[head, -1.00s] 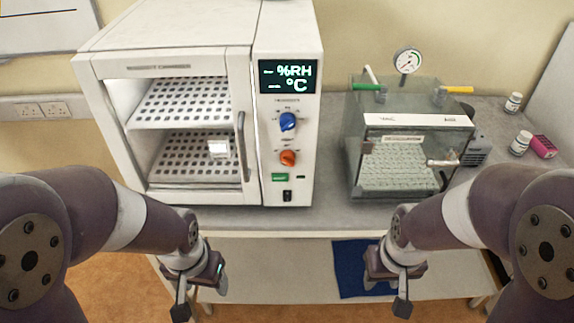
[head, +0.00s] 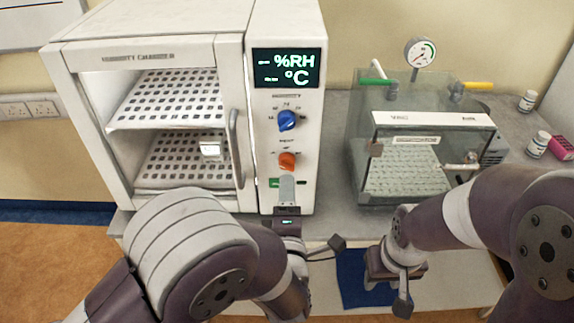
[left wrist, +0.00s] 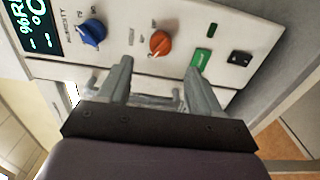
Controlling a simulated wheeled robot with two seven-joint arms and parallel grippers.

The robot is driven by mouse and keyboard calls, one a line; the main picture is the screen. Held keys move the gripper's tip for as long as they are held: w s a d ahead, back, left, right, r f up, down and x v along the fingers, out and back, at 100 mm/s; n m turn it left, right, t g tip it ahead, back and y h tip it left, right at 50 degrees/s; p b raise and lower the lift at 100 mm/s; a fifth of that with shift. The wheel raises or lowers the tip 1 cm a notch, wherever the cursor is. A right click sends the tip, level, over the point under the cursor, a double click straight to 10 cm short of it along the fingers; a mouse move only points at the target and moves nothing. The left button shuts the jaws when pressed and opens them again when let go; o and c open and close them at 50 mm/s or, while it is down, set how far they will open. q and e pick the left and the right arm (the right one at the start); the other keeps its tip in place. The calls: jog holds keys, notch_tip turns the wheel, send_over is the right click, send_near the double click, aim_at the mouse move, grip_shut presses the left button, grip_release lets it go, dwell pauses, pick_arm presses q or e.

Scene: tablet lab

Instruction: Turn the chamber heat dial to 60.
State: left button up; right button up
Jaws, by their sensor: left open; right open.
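The heat dial is the orange knob (head: 287,160) on the front panel of the white humidity chamber (head: 130,57), below a blue knob (head: 287,121). Its exact setting is too small to read. My left gripper (head: 287,182) is in front of the panel, just below the orange knob in the head view. In the left wrist view the left gripper (left wrist: 160,68) is open and empty, and the orange knob (left wrist: 160,42) shows beyond and between its fingertips, apart from them. My right gripper (head: 387,288) is open and empty, low at the bench front.
The display (head: 286,68) shows %RH and °C with dashes. A green switch (left wrist: 202,59) and a black switch (left wrist: 239,57) sit near the orange knob. The chamber door handle (head: 235,148) sticks out left of the panel. A clear vacuum box (head: 408,125) stands to the right.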

aim_at(287, 169)
pick_arm(q)
jog(key=w+p, duration=0.1)
jog(key=w, duration=0.7)
jog(key=shift+w+p, duration=0.15)
jog(key=shift+p, duration=0.2)
jog(key=shift+f, duration=0.1)
jog(key=c, duration=1)
